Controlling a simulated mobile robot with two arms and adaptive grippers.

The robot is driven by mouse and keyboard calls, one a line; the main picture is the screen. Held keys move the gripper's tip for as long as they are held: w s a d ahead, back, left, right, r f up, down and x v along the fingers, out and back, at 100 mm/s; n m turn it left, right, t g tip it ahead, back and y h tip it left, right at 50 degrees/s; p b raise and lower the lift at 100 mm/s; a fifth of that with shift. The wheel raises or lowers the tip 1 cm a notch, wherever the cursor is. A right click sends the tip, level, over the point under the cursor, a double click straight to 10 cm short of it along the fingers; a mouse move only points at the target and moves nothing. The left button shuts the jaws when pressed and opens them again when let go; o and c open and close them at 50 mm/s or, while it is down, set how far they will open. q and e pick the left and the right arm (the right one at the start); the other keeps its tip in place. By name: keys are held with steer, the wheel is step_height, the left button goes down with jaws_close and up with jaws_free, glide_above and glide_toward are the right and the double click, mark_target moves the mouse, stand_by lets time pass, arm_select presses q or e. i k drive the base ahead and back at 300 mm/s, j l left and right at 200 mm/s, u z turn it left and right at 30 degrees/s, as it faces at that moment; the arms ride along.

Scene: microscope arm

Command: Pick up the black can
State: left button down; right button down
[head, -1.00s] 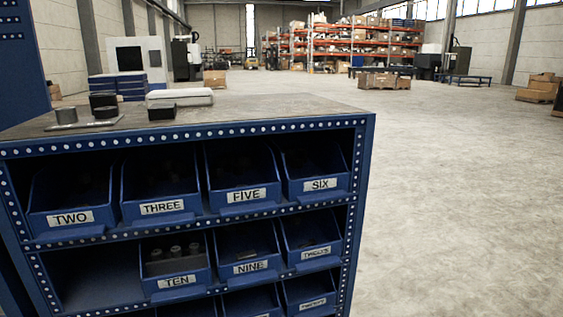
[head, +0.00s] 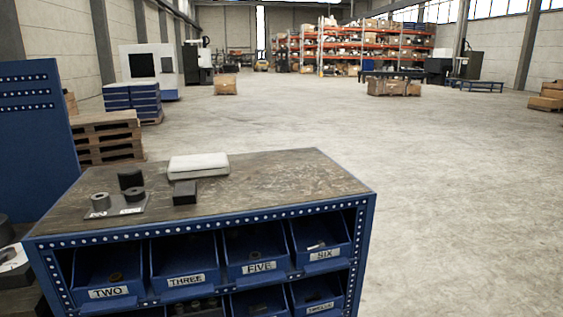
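On the wooden top of the blue cabinet (head: 270,182), a black, rounded upright piece (head: 131,178) stands at the left; it may be the black can, but its shape is too small to be sure. A grey plate (head: 118,211) with white labels lies just in front of it. A grey ring-like cylinder (head: 100,201) and a shorter dark cylinder (head: 134,194) stand on this plate. A black block (head: 185,192) sits to the right. Neither of my grippers is in view.
A white box (head: 198,165) lies behind the black block. The cabinet's right top is clear. Labelled blue bins (head: 260,254) fill its shelves. A blue panel (head: 38,130) and stacked pallets (head: 106,138) stand at left. Open concrete floor (head: 460,190) spreads right.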

mark_target(128, 177)
steer(key=j+u, duration=0.1)
steer(key=j, duration=0.3)
steer(key=i+j+u, duration=0.15)
steer(key=j, duration=0.25)
steer(key=j+u, duration=0.1)
steer(key=j, duration=0.35)
steer(key=i, duration=0.05)
